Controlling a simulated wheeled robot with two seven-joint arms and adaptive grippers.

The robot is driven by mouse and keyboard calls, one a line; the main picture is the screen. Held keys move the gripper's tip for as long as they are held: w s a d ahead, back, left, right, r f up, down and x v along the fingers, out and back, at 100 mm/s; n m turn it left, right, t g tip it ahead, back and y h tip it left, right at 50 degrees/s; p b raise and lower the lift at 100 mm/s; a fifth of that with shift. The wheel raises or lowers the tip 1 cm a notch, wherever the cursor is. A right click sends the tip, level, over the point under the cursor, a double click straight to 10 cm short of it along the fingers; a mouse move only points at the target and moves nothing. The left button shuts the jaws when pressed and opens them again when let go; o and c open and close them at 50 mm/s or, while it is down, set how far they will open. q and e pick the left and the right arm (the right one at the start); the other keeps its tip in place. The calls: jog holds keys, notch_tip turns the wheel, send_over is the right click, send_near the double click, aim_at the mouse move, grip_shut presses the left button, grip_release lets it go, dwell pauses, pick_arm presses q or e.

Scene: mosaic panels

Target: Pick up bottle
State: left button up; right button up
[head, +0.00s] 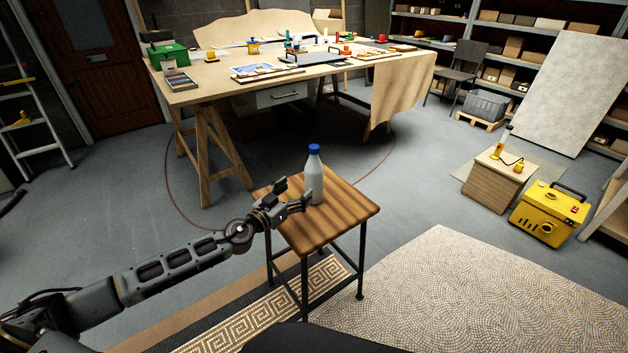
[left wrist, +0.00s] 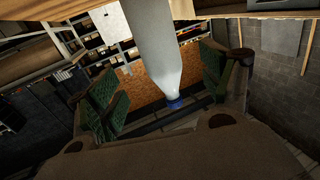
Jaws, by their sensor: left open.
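A grey-white bottle (head: 315,182) with a blue cap (head: 314,149) stands upright on a small wooden stool (head: 345,208) in the head view. My left gripper (head: 295,192) is open at the bottle's left side, low near the stool top. One fingertip overlaps the bottle's lower left edge in the picture. In the left wrist view the bottle (left wrist: 153,50) appears upside down, between the two green-padded fingers, with gaps on both sides. I cannot tell how deep it sits between them. My right gripper is not in view.
A large trestle workbench (head: 190,84) with tools and panels stands behind. A patterned mosaic panel (head: 470,290) lies on the floor at right. A yellow machine (head: 548,215) and a wooden box (head: 492,185) stand further right. The stool top is otherwise clear.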

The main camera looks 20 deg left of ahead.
aim_at(308, 180)
pick_arm(q)
jog(key=shift+x, duration=0.8)
jog(key=shift+w+d, duration=0.25)
jog(key=shift+w, duration=0.45)
jog(key=shift+p+x, duration=0.3)
jog(key=shift+x, duration=0.55)
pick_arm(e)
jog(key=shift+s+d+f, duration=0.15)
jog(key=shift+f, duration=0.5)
pick_arm(q)
jog(key=shift+w, duration=0.1)
jog(key=shift+d, duration=0.1)
jog(key=shift+w+d, duration=0.15)
jog(key=shift+w, duration=0.4)
jog(key=shift+x, duration=1.95)
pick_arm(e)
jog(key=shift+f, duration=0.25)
pick_arm(q)
jog(key=shift+f, duration=0.15)
jog(key=shift+c, duration=0.2)
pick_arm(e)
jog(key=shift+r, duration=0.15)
